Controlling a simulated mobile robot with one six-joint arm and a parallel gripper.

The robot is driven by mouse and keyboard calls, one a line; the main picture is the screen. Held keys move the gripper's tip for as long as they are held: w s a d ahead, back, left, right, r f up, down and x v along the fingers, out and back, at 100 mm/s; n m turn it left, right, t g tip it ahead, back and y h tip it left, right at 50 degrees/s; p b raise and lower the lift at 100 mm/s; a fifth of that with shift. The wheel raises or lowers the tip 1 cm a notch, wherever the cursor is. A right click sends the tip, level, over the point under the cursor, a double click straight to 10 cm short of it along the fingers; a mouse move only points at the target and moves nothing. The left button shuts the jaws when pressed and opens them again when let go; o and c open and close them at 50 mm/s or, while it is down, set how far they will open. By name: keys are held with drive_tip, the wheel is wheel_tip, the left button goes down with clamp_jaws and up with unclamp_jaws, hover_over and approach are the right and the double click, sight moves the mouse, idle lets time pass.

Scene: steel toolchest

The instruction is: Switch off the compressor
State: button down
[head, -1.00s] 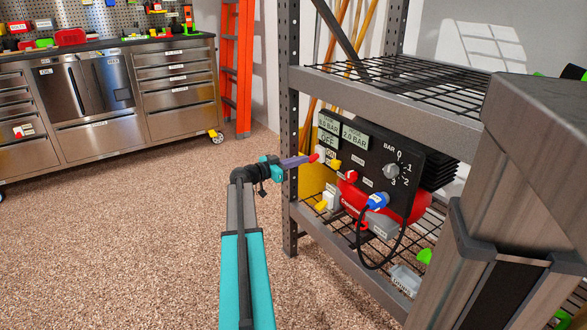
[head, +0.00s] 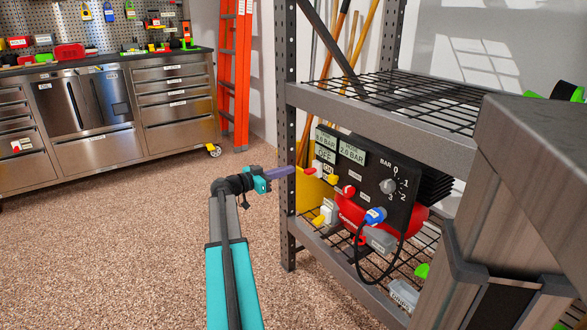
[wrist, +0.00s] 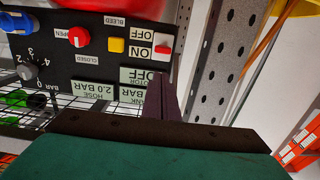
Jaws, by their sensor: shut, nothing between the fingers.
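The compressor stands on the shelf rack, with a black control panel (head: 372,178) and a red tank (head: 420,214). A green display on the panel (wrist: 158,79) reads OFF in both views. The red-and-white switch (wrist: 164,44) is beside the ON label in the wrist view, which shows the panel upside down. Its red part (head: 310,170) also shows in the head view. My gripper (head: 291,171) is shut and empty, its purple fingers just left of the switch and apart from it. In the wrist view the fingers (wrist: 163,92) overlap the display's edge.
The grey rack post (head: 286,130) stands right beside my gripper. The wire shelf (head: 400,95) lies above the panel. The floor to the left is clear.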

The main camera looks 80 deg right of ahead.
drive_tip(key=v, duration=0.3)
drive_tip(key=p+v, duration=0.1)
drive_tip(key=v, duration=0.1)
drive_tip(key=shift+w+a+f, duration=0.2)
drive_tip(key=shift+w+f, duration=0.05)
